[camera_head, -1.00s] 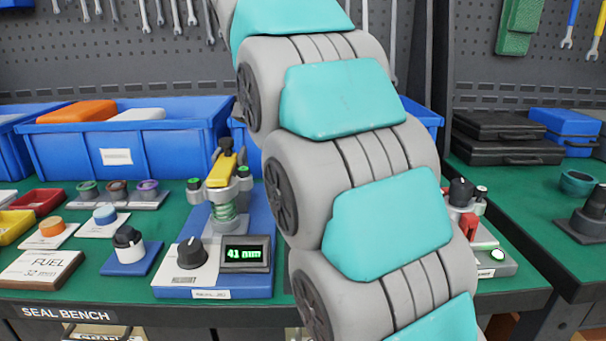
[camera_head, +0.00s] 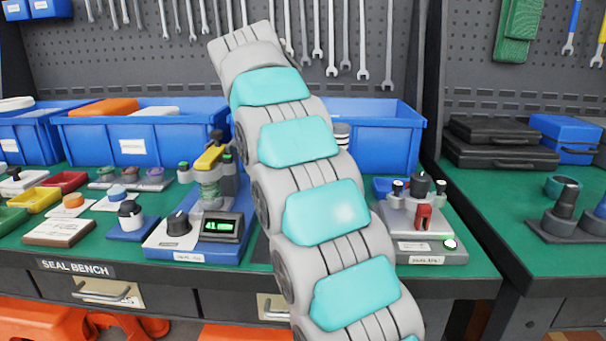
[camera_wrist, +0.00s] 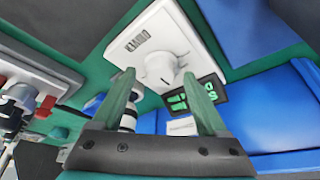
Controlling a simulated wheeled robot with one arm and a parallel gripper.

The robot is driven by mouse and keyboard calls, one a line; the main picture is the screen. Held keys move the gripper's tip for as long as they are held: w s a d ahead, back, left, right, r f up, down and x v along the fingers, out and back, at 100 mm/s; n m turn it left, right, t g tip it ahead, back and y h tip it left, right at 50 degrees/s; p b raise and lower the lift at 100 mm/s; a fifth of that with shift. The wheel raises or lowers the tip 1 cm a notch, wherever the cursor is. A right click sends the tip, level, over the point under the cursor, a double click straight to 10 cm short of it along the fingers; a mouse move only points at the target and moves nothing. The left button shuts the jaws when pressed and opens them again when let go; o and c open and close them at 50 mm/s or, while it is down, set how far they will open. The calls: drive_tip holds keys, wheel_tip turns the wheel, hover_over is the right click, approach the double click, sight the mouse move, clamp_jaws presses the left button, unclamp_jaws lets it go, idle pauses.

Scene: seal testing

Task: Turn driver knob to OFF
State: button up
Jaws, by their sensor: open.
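In the wrist view a white panel carries a pale round knob (camera_wrist: 163,72) with a small dark mark. A label (camera_wrist: 142,40), too small to read, and a lit green display (camera_wrist: 198,97) flank it. My gripper (camera_wrist: 159,75) is open, and its two fingers frame the knob in the picture; I cannot tell whether they touch it. In the head view a black knob (camera_head: 178,223) sits on a blue-and-white unit beside a green display (camera_head: 221,227). Another black knob (camera_head: 421,185) tops the unit at right. I cannot tell which is the driver knob. My gripper is hidden there.
Blue bins (camera_head: 140,140) line the back of the green bench. A yellow-topped clamp (camera_head: 210,160) stands behind the display unit. My arm crosses the middle of the head view.

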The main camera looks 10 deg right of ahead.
drive_tip(key=shift+f, duration=0.15)
clamp_jaws()
idle(0.6)
